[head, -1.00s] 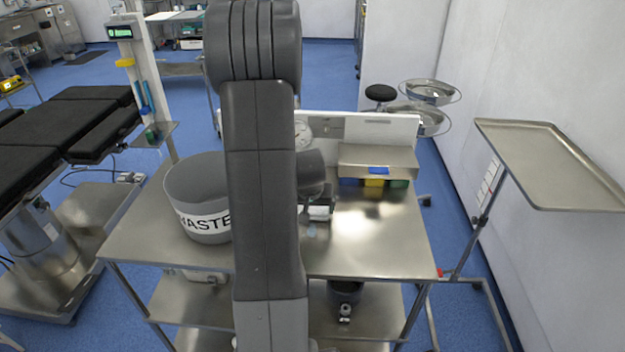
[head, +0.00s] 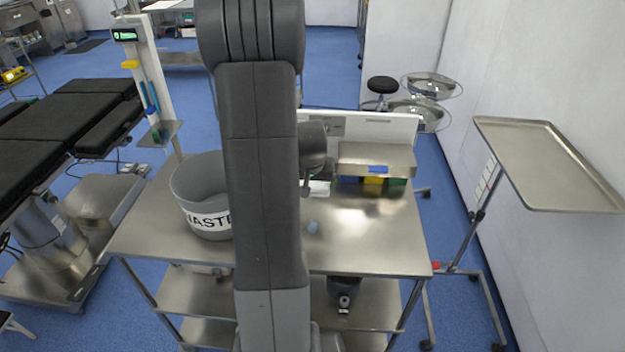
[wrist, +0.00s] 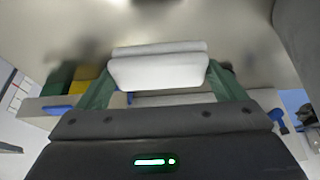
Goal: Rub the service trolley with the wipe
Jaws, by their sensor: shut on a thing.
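The wipe is a white folded pad (wrist: 158,70) in the wrist view. My gripper (wrist: 160,84) is shut on it, with a green finger at each side. The service trolley (head: 375,245) is a shiny steel table with lower shelves, in the middle of the head view. Its top fills the upper part of the wrist view (wrist: 165,22). A small bluish smudge (head: 311,226) shows on the top, just right of my arm. In the head view my arm hides most of the gripper. I cannot tell whether the wipe touches the trolley top.
A grey waste bin (head: 205,190) stands on the trolley's left. A steel box (head: 376,158) with coloured fronts stands at the back right. A steel tray stand (head: 550,165) is to the right, and a black operating table (head: 60,130) to the left. The trolley's front right is clear.

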